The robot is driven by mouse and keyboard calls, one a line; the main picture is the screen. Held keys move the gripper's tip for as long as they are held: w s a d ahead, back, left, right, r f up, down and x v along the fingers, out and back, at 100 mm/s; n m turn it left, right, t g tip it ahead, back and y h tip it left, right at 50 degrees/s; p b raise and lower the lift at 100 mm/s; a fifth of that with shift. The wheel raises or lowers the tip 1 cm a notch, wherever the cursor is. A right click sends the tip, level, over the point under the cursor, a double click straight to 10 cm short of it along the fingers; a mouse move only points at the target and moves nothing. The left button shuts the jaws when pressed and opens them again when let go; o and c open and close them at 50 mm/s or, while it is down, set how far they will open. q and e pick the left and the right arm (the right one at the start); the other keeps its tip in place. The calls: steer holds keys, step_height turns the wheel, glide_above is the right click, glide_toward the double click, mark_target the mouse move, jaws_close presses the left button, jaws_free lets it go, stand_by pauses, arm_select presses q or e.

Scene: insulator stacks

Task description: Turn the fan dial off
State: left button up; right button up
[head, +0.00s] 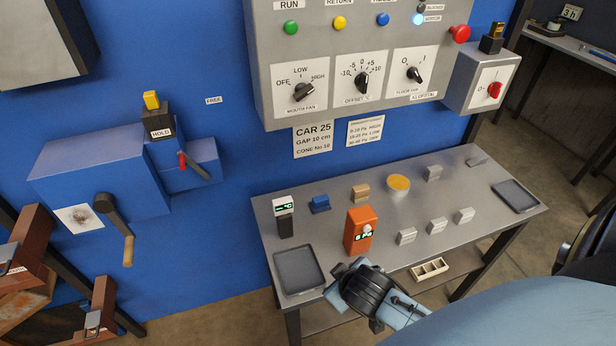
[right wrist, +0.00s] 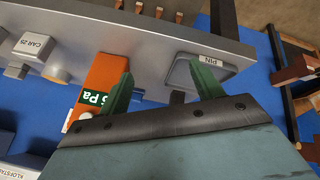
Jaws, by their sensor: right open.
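The mouth fan dial (head: 304,91) is a black pointer knob on a white plate marked OFF, LOW and HIGH, at the lower left of the grey control panel. Its pointer seems tilted up to the right, towards HIGH. My right gripper (head: 352,268) is low over the front edge of the metal table, well below the panel and apart from the dial. In the right wrist view its two green fingers (right wrist: 164,85) are spread with nothing between them. The dial is not in the right wrist view. My left gripper is not in view.
An offset dial (head: 362,83) and another dial (head: 414,73) sit right of it; a red knob (head: 494,90) is on the side box. An orange meter (head: 360,231), also in the wrist view (right wrist: 101,75), and a dark tray (head: 299,269) stand near my gripper. The space before the panel is clear.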

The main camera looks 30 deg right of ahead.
steer(key=w+d+r+t+h+p, duration=0.15)
steer(key=w+r, duration=0.25)
steer(key=r, duration=0.4)
steer(key=w+d+r+t+b, duration=0.1)
steer(key=w+d+r+t, duration=0.2)
steer(key=r, duration=0.4)
steer(key=n+t+p, duration=0.1)
steer(key=t, duration=0.6)
glide_toward(306, 96)
arm_select(q)
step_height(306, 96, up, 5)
steer(key=p, duration=0.3)
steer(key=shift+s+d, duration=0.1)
arm_select(e)
steer(key=x, duration=0.8)
steer(key=shift+w, duration=0.25)
steer(key=shift+c, duration=0.2)
steer(key=c, duration=0.9)
